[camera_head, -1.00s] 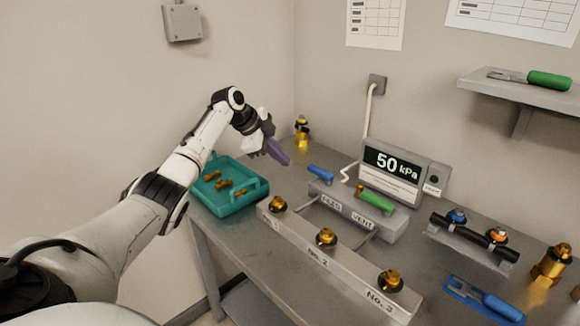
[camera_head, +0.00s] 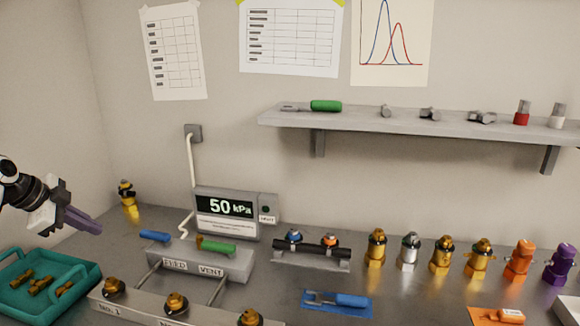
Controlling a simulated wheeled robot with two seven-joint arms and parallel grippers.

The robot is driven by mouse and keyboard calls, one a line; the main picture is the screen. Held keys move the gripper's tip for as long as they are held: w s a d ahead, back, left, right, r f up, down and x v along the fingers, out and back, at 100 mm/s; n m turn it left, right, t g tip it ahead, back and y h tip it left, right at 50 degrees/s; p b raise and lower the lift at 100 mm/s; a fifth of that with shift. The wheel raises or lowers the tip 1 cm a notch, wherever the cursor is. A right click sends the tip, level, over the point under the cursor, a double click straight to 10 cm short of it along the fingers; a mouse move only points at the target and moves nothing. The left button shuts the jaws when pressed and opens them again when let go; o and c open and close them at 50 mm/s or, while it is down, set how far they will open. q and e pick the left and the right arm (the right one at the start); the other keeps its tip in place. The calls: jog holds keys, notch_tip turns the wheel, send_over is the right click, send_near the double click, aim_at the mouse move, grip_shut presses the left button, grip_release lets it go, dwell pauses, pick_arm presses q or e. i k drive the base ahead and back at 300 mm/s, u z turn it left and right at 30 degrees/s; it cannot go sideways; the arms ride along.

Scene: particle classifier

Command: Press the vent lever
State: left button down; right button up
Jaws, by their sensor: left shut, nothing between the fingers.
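The green vent lever (camera_head: 218,248) lies on top of a grey block, above the label VENT (camera_head: 211,271). A blue lever (camera_head: 156,236) sits to its left on the same block, above another label. Behind them the display box (camera_head: 226,207) reads 50 kPa. My left gripper (camera_head: 85,221) is at the left edge of the view, above the teal tray and left of both levers, apart from them. Its purple fingers are shut with nothing between them. My right gripper does not show.
The teal tray (camera_head: 90,271) holds several brass parts. A front rail (camera_head: 140,309) carries brass fittings. A black bar rack (camera_head: 312,260), a blue-handled tool (camera_head: 350,300) and a row of coloured fittings (camera_head: 376,248) stand to the right. A wall shelf (camera_head: 360,120) hangs above.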

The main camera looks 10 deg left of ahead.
aim_at(230, 249)
jog(key=k, duration=1)
